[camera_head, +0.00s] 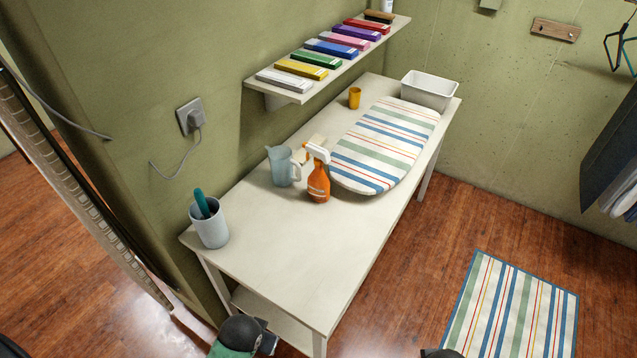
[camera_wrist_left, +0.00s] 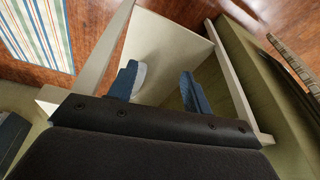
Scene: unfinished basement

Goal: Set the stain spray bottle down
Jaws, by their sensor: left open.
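The stain spray bottle (camera_head: 318,184), orange with a white and orange trigger head, stands upright on the white table (camera_head: 285,255). It is beside a blue-grey pitcher (camera_head: 283,166) and close to the near end of the striped ironing pad (camera_head: 385,146). No gripper touches it. In the left wrist view my left gripper (camera_wrist_left: 160,86) is open, its two blue fingers apart, with a pale surface beyond them. I see nothing clearly held; a small whitish patch by one finger is unclear. My right gripper does not show.
A grey cup (camera_head: 209,227) with a teal-handled item stands at the table's near left corner. A yellow cup (camera_head: 354,97) and white bin (camera_head: 430,90) are at the far end. A wall shelf (camera_head: 293,94) holds several coloured boxes. The table's near part is clear.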

